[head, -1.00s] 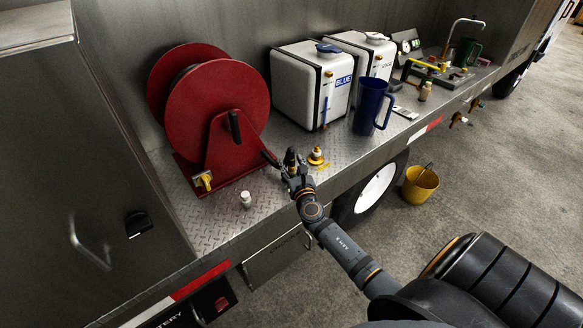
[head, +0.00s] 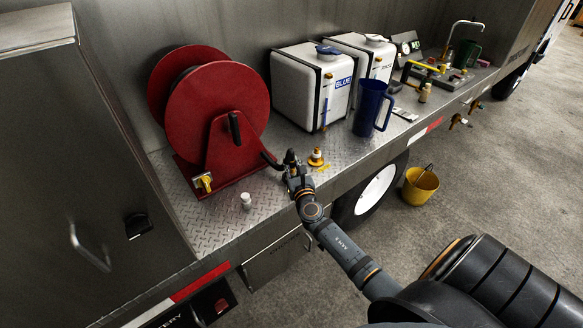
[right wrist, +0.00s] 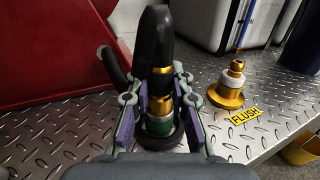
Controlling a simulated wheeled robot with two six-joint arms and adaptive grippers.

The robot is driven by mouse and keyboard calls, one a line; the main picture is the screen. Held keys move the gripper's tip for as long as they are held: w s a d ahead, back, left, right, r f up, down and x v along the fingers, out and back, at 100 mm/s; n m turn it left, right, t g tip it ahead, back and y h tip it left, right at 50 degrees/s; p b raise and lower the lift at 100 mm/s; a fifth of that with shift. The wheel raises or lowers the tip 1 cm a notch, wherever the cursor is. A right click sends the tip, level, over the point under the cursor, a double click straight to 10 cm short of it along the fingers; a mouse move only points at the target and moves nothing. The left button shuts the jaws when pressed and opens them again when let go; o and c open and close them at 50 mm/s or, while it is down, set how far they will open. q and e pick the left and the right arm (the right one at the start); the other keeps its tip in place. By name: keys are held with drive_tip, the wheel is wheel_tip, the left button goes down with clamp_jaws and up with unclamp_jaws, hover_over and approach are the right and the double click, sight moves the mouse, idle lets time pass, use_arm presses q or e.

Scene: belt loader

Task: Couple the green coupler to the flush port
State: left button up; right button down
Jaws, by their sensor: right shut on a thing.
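My right gripper (head: 292,171) is above the metal deck, just left of the flush port in the head view. In the right wrist view my right gripper (right wrist: 158,105) is shut on the green coupler (right wrist: 158,124), a brass piece with a green band and a black hose end above it. The flush port (right wrist: 231,82) is a brass fitting with a white ring on a round flange, right of the gripper and apart from the coupler. It also shows in the head view (head: 316,157). A yellow FLUSH label (right wrist: 244,115) lies in front of it. My left gripper is not in view.
A red hose reel (head: 215,115) stands left of the gripper. A small white cap (head: 246,199) is on the deck. A white BLUE tank (head: 305,88) and a blue jug (head: 370,107) stand behind and right. A yellow bucket (head: 420,188) is on the ground.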

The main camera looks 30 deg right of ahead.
sight(291, 159)
wheel_tip(291, 159, up, 4)
drive_tip(key=shift+f+p, duration=0.1)
drive_tip(key=shift+p, duration=1)
drive_tip(key=s+a+r+p, duration=0.1)
drive_tip(key=s+a+r, duration=0.2)
drive_tip(key=s+r, duration=0.6)
drive_tip(key=shift+d+p+v, duration=0.35)
drive_tip(key=shift+d+v, duration=0.15)
drive_tip(key=shift+v, duration=1.8)
drive_tip(key=shift+s+r, duration=0.15)
drive_tip(key=c, duration=1.9)
unclamp_jaws()
clamp_jaws()
